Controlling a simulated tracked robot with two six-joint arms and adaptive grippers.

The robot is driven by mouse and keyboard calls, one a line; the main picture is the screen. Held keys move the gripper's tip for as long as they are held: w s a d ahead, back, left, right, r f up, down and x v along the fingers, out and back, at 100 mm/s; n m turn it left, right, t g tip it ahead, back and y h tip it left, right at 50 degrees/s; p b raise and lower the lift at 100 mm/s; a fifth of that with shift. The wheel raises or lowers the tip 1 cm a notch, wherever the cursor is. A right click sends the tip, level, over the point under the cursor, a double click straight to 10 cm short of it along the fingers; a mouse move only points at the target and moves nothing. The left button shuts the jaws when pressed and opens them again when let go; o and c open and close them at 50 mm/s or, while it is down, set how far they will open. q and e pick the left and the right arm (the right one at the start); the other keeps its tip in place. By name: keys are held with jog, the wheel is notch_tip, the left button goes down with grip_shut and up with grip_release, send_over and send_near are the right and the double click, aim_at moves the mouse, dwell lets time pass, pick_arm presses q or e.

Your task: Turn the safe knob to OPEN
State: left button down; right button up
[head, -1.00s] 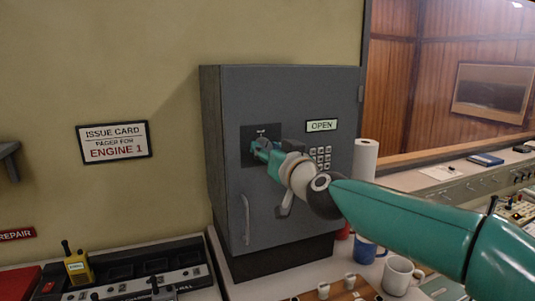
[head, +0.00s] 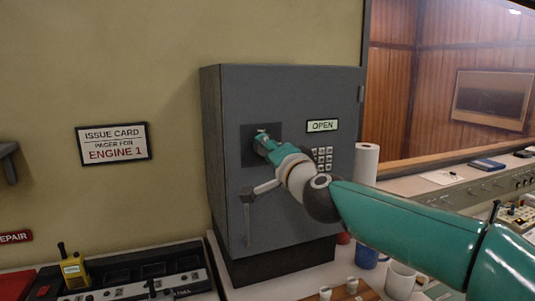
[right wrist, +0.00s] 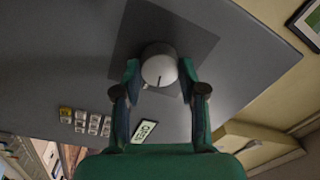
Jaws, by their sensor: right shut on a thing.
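The grey safe (head: 290,90) stands upright with its door shut. A lit OPEN sign (head: 322,125) is on its door, and it also shows in the right wrist view (right wrist: 146,131). The round silver safe knob (right wrist: 159,65) sits on a dark square plate (right wrist: 190,38) and carries a dark pointer line. My right gripper (head: 261,139) is at the plate. In the right wrist view its two fingers (right wrist: 160,76) are shut on opposite sides of the knob. In the head view the gripper hides most of the knob. My left gripper is not in view.
A keypad (head: 322,157) is on the door right of my gripper, with a handle (head: 247,220) lower left. A yellow radio (head: 74,269) stands at lower left.

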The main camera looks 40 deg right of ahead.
jog(key=shift+f+m, duration=0.15)
jog(key=shift+m, duration=1.45)
jog(key=o, duration=1.1)
jog(key=shift+d, duration=0.1)
jog(key=shift+o, duration=0.2)
jog(key=v, duration=1.2)
